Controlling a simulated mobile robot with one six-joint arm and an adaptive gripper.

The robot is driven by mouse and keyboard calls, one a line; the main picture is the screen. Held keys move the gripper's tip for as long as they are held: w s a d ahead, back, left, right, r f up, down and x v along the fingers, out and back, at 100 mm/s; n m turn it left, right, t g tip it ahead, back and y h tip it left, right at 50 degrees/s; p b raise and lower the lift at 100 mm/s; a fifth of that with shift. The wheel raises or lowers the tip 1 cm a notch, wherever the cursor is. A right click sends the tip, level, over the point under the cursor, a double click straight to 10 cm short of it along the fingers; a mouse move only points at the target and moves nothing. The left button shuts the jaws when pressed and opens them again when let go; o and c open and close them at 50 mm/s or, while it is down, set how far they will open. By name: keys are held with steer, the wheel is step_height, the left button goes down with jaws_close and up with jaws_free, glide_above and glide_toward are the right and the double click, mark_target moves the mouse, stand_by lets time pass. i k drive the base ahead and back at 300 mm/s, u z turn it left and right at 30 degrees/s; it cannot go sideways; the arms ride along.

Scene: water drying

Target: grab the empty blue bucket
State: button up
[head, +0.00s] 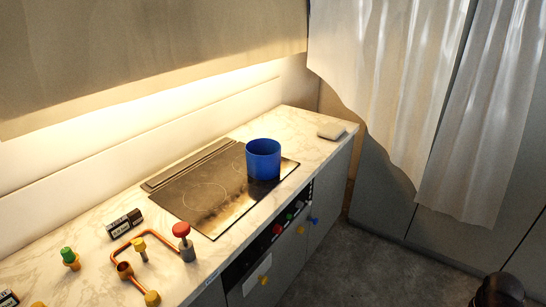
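The blue bucket (263,160) stands upright on the right part of the black cooktop (205,197), near the front edge of the counter. Its dark blue inside shows at the rim and I see nothing in it, but its bottom is hidden. No gripper fingers show in the head view. A dark rounded shape at the bottom right edge looks like part of my arm, well apart from the bucket.
Copper piping (121,247) with coloured valve knobs lies on the counter at front left, by a small black box (125,222). A pale block (331,131) lies at the back right. Coloured knobs project from the counter front. Curtains (390,75) hang at right; the floor (375,265) is clear.

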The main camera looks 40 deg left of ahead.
mark_target(263, 159)
steer(key=u, duration=0.05)
steer(key=i, duration=1.1)
steer(key=u, duration=1.75)
steer(key=k, duration=0.25)
steer(key=u, duration=1.15)
